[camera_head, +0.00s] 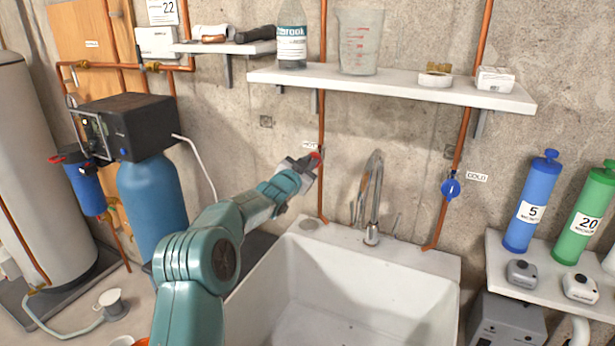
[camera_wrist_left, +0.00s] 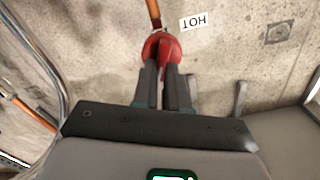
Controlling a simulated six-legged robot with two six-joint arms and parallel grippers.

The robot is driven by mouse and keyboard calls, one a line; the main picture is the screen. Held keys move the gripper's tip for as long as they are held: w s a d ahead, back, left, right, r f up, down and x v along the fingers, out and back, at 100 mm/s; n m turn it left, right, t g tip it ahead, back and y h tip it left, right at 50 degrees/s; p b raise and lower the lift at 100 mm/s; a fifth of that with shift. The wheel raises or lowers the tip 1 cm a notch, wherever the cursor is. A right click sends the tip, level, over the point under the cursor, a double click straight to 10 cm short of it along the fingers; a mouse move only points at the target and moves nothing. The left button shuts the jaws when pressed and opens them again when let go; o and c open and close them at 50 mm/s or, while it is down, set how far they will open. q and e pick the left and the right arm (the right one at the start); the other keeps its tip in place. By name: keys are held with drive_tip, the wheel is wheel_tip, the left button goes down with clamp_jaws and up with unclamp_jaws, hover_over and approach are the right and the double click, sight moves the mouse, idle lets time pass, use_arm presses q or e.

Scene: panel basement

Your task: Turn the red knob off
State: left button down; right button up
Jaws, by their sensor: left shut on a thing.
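The red knob (camera_head: 316,155) sits on the left copper pipe above the sink, beside the HOT label (camera_head: 309,146). In the left wrist view the red knob (camera_wrist_left: 161,47) is between the fingertips, with the HOT label (camera_wrist_left: 193,21) to its right, upside down. My left gripper (camera_head: 309,162) reaches up to the knob and is shut on it; the left wrist view shows both fingers (camera_wrist_left: 165,75) against its red body. In the head view the gripper hides part of the knob. My right gripper is not in view.
A white sink (camera_head: 340,281) with a metal faucet (camera_head: 370,195) lies below and right of the gripper. A blue knob (camera_head: 450,188) is on the right pipe by the COLD label. A shelf (camera_head: 400,84) with a bottle and beaker hangs above.

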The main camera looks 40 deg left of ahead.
use_arm(q)
drive_tip(key=shift+w+d+f+m+b, duration=0.15)
drive_tip(key=shift+m+b, duration=1.1)
drive_tip(key=shift+m, duration=0.9)
drive_tip(key=shift+s+d+f+m+b, duration=0.15)
drive_tip(key=shift+m+b, duration=1.05)
drive_tip(key=shift+m, duration=0.9)
drive_tip(key=shift+w+d+f+m+b, duration=0.15)
drive_tip(key=shift+m+b, duration=1.1)
drive_tip(key=shift+m, duration=0.9)
drive_tip(key=shift+a, duration=0.15)
drive_tip(key=c, duration=1.2)
unclamp_jaws()
drive_tip(key=shift+o, duration=0.2)
